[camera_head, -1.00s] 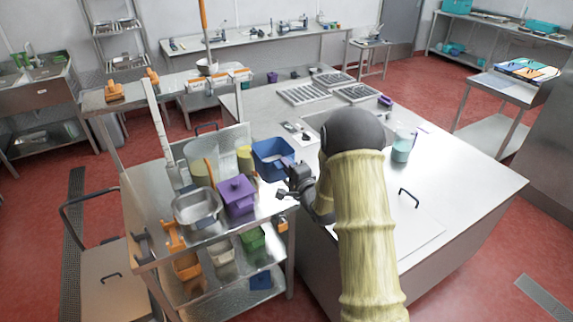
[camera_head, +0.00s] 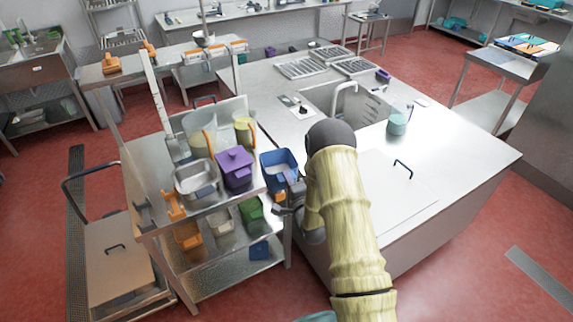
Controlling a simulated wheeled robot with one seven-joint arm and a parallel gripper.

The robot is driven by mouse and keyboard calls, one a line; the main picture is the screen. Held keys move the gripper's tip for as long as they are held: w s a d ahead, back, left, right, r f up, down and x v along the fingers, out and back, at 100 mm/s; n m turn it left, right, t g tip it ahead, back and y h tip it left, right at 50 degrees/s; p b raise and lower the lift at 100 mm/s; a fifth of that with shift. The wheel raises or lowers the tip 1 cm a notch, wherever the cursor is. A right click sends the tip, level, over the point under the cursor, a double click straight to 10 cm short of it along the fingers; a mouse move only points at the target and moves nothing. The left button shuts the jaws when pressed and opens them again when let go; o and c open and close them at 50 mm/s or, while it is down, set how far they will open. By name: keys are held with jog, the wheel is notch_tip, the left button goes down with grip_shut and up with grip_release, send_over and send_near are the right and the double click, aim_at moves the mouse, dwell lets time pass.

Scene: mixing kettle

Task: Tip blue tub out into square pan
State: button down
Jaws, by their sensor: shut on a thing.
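The blue tub (camera_head: 277,160) is an open box at the right edge of the cart's top, right of the purple box. My gripper (camera_head: 290,191) is shut on the tub's near right side. The tub looks about upright; its inside is only partly seen. I cannot tell whether it touches the cart. The square pan (camera_head: 198,188) is a shiny metal pan on the cart top, at the left, with the purple box between it and the tub.
The purple lidded box (camera_head: 235,167) stands beside the pan. Yellow jugs (camera_head: 244,132) stand behind on the cart (camera_head: 222,212). Orange, clear and green containers sit on the shelf below. A steel counter (camera_head: 440,150) with a sink and a teal jug (camera_head: 397,123) is at the right.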

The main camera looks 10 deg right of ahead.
jog(key=s+f+m+h+b, duration=0.1)
jog(key=s+f+b, duration=0.2)
jog(key=f+b, duration=0.3)
jog(key=s+d+f+h+b, duration=0.1)
jog(key=s+f+b, duration=0.2)
jog(key=f, duration=1.2)
jog(key=b, duration=0.3)
jog(key=shift+f+m+h, duration=0.2)
jog(key=shift+m+h, duration=0.2)
